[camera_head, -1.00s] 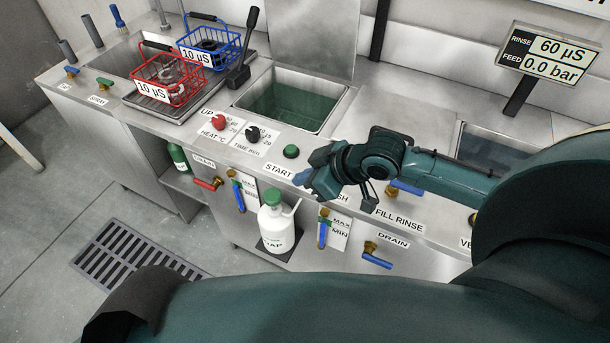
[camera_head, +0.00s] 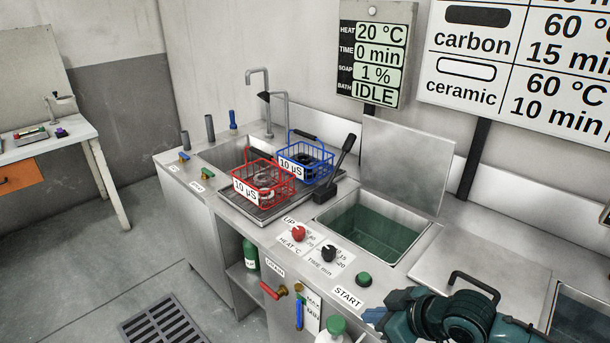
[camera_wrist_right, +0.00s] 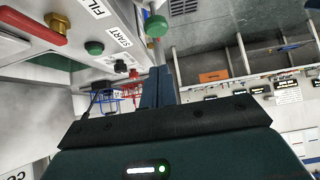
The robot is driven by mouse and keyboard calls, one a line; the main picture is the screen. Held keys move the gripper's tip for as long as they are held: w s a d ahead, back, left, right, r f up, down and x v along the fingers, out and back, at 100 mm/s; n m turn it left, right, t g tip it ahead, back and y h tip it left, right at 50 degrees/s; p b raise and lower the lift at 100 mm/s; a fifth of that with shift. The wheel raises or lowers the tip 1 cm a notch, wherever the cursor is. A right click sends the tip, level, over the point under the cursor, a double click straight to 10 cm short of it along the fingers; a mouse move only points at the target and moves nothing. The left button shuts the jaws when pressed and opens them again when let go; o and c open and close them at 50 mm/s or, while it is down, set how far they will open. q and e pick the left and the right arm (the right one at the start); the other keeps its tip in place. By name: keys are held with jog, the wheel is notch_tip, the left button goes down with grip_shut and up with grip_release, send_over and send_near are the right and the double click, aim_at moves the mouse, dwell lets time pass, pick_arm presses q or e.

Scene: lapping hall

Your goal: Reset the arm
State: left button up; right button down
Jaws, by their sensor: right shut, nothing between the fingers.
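My right gripper (camera_head: 374,317) shows at the bottom right of the head view, at the bench front, just right of the START label (camera_head: 348,297) and below the green button (camera_head: 364,279). Its blue fingers are together and empty. In the right wrist view the shut fingers (camera_wrist_right: 158,88) point away from the camera with nothing between them. My teal right forearm runs off the lower right of the head view. My left gripper is in neither view now.
A red basket (camera_head: 262,182) and a blue basket (camera_head: 305,158) stand on the drain tray. An open tank (camera_head: 372,226) has its lid raised. A display (camera_head: 377,60) reads IDLE.

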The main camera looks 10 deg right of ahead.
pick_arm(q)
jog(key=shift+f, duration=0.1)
pick_arm(e)
jog(key=s+a+f+m+t+h, duration=0.1)
jog(key=s+a+f+m, duration=0.1)
jog(key=s+f, duration=0.4)
jog(key=s+a+f+m+t+h, duration=0.1)
jog(key=s+f+m+h, duration=0.1)
jog(key=s+f, duration=0.5)
jog(key=shift+a+f+m+t, duration=0.3)
jog(key=shift+a+f+m, duration=0.1)
jog(key=shift+f, duration=0.25)
jog(key=shift+d, duration=0.1)
